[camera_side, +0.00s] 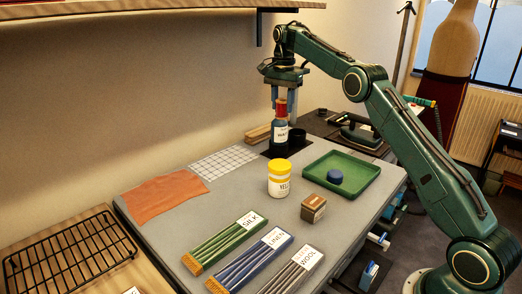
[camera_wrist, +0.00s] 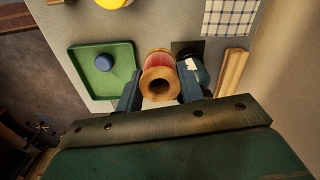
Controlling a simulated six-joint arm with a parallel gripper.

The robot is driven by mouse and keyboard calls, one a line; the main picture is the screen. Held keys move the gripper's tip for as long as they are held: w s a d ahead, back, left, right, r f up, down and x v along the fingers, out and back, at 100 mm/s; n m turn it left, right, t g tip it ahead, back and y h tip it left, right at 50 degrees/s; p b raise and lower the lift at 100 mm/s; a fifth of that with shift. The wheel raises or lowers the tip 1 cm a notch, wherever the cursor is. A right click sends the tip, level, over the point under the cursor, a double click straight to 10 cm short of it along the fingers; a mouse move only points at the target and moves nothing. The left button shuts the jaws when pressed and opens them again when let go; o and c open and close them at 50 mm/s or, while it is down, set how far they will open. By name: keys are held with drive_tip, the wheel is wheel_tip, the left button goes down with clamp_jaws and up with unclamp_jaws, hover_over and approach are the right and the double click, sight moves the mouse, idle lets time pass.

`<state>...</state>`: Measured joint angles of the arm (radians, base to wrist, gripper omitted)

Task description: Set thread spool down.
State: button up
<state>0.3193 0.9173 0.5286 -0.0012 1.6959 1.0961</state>
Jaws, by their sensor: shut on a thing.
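My gripper (camera_wrist: 160,88) points down and is shut on the thread spool (camera_wrist: 158,62), which has red thread and a pale wooden end with a round hole. The spool also shows in the side view (camera_side: 281,107), upright and apparently above the table, between the fingers (camera_side: 282,100). In that view it lines up with the top of a dark blue labelled container (camera_side: 281,132); I cannot tell whether they touch. In the wrist view a dark labelled cylinder (camera_wrist: 203,74) lies close to the right finger. The spool's lower end is hidden.
A green tray (camera_side: 352,161) holds a blue round thing (camera_side: 335,176). A yellow-lidded jar (camera_side: 279,179), brown box (camera_side: 313,208) and checked cloth (camera_side: 222,162) stand or lie nearby.

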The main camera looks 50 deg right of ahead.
drive_tip(key=s+a+n, duration=0.2)
drive_tip(key=a+n, duration=0.5)
drive_tip(key=a, duration=3.1)
drive_tip(key=shift+r, duration=0.15)
wheel_tip(320, 180, down, 14)
drive_tip(key=shift+f, duration=0.2)
drive_tip(key=shift+f, duration=2.8)
drive_tip(key=shift+f, duration=0.15)
